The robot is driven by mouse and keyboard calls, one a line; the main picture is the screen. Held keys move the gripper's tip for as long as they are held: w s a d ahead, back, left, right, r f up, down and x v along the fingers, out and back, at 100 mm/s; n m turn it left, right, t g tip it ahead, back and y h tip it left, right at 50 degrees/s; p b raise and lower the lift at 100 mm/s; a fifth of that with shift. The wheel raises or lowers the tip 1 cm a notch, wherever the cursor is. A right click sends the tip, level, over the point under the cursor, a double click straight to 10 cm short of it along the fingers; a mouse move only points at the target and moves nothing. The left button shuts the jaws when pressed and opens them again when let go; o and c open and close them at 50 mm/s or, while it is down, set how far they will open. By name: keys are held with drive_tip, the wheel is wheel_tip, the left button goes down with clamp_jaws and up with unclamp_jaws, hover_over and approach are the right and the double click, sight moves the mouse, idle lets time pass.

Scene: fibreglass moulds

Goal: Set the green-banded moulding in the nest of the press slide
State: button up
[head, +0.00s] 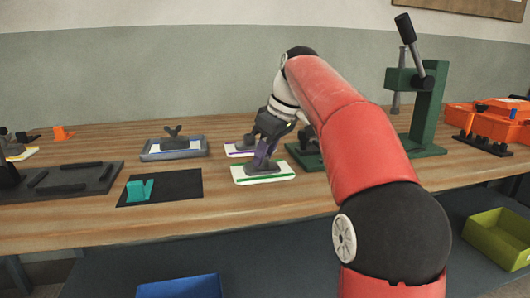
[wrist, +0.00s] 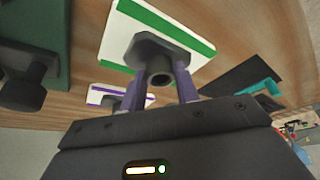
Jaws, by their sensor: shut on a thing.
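The green-banded moulding (head: 252,180) is a white plate with green edges and a dark grey knob; it also shows in the wrist view (wrist: 190,38). My gripper (head: 264,163) is shut on its knob, with purple fingers either side in the wrist view (wrist: 160,85). The plate looks about level, at or just above the bench; I cannot tell whether it touches. The green press (head: 428,110) stands to the right with its lever raised. Its green base (head: 310,163) reaches left behind my arm, with a dark knob-like part above it. My arm hides much of the slide, and I cannot make out the nest.
A purple-banded moulding (head: 232,152) lies just behind. A grey tray (head: 150,156) holds another knobbed piece. A teal block (head: 140,190) sits on a black mat (head: 185,186). A dark fixture (head: 95,180) is at left, orange boxes (head: 460,115) at right. Bench between mat and moulding is bare.

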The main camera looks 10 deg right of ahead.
drive_tip(key=o, duration=1.1)
drive_tip(key=shift+f, duration=0.1)
drive_tip(key=shift+o, duration=0.2)
